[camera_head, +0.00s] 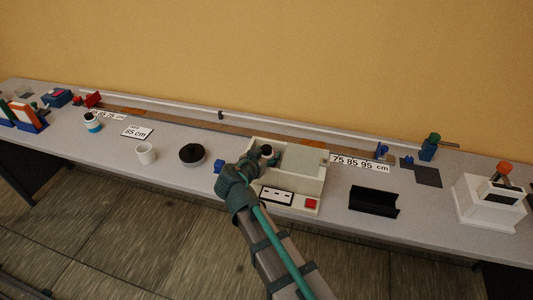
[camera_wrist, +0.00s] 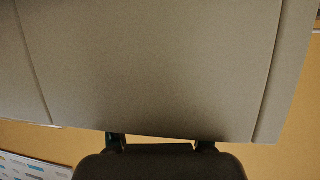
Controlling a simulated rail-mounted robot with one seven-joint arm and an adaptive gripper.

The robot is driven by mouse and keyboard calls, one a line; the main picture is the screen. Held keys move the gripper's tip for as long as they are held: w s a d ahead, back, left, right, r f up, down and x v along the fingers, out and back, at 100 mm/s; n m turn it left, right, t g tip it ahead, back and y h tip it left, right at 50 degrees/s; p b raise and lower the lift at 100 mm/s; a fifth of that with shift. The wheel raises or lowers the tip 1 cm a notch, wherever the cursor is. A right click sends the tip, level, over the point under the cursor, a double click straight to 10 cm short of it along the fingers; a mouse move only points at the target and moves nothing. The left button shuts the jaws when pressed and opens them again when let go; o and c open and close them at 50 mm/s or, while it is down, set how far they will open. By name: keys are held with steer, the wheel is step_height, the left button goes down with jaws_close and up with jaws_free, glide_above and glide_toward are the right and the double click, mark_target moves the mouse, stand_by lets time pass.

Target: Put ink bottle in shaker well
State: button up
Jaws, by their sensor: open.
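A pale open-topped box (camera_head: 312,188) with a red button (camera_head: 311,204) stands mid-bench; it looks like the shaker. My gripper (camera_head: 264,158) is over its left part and hides much of the inside. A small dark-topped round thing (camera_head: 267,150) shows at my gripper; I cannot tell whether it is an ink bottle. A white bottle with a dark top and blue band (camera_head: 93,124) stands upright at the left, far from my gripper. In the wrist view my gripper (camera_wrist: 160,143) has its fingers apart, with no bottle visible between them. A plain grey surface (camera_wrist: 150,65) fills most of that view.
A white cup (camera_head: 146,154), a black round lidded thing (camera_head: 192,154) and a small blue block (camera_head: 219,166) stand left of the box. A black trough (camera_head: 374,201) and a white machine (camera_head: 488,205) are to the right. A yellow wall (camera_head: 280,70) stands behind the bench.

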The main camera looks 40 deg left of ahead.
steer(key=shift+d+p, duration=0.2)
steer(key=shift+p, duration=0.2)
steer(key=shift+s+r, duration=0.2)
steer(key=shift+s, duration=0.05)
steer(key=b+v, duration=0.2)
steer(key=v, duration=0.9)
steer(key=shift+s+r, duration=0.2)
steer(key=shift+r, duration=0.15)
steer(key=shift+a, duration=0.1)
